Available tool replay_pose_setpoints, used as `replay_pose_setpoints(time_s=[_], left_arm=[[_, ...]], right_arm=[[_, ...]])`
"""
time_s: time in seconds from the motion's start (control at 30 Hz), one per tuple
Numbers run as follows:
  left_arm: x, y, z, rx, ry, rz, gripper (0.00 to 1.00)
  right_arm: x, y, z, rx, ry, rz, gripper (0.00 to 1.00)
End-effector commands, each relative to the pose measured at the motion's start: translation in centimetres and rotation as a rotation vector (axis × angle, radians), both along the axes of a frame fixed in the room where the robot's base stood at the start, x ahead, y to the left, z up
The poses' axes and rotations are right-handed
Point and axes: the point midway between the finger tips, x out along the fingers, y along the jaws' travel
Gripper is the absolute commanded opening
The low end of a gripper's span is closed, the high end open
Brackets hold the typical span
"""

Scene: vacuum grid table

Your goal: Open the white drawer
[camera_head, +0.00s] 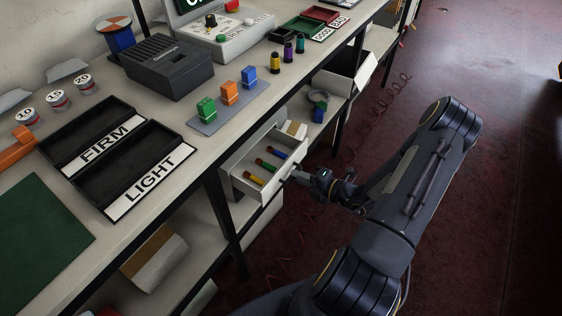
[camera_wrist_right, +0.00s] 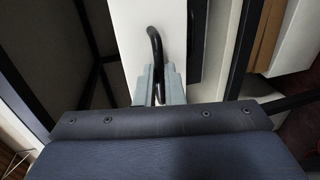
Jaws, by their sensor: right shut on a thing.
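The white drawer (camera_head: 268,197) is pulled out from under the table, and its inside shows several coloured cylinders. My right gripper (camera_head: 297,177) is at the drawer's front. In the right wrist view, the gripper's two grey fingers (camera_wrist_right: 159,84) are shut around the black curved handle (camera_wrist_right: 154,42) on the white drawer front (camera_wrist_right: 125,30). My left gripper is not in view.
A second white drawer (camera_head: 357,80) stands out further back along the table. The tabletop holds black trays labelled FIRM (camera_head: 60,155) and LIGHT (camera_head: 112,200), a dark box (camera_head: 165,68) and coloured blocks on a grey plate (camera_head: 243,108). A dark table leg (camera_head: 222,225) stands beside the drawer. The red floor (camera_head: 500,170) at right is clear.

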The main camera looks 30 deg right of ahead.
Motion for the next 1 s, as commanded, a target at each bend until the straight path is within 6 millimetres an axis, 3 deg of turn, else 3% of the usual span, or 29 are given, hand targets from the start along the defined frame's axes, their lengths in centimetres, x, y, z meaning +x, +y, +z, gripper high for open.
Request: replay_pose_setpoints(time_s=[0.17,0.47,0.5,0.63,1.0], left_arm=[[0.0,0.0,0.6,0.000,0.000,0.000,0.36],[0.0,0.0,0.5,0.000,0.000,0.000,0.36],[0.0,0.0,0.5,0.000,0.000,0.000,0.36],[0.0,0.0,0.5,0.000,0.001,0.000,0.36],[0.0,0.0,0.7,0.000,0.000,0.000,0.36]], right_arm=[[-2.0,-0.9,0.0,0.001,0.001,-0.003,0.00],[-2.2,-0.9,-0.1,0.001,0.001,-0.002,0.00],[-2.2,-0.9,-0.1,0.001,0.001,-0.002,0.11],[-2.1,-0.9,0.0,0.001,0.000,-0.002,0.28],[-2.7,-1.2,0.1,0.000,0.001,-0.003,0.30]])
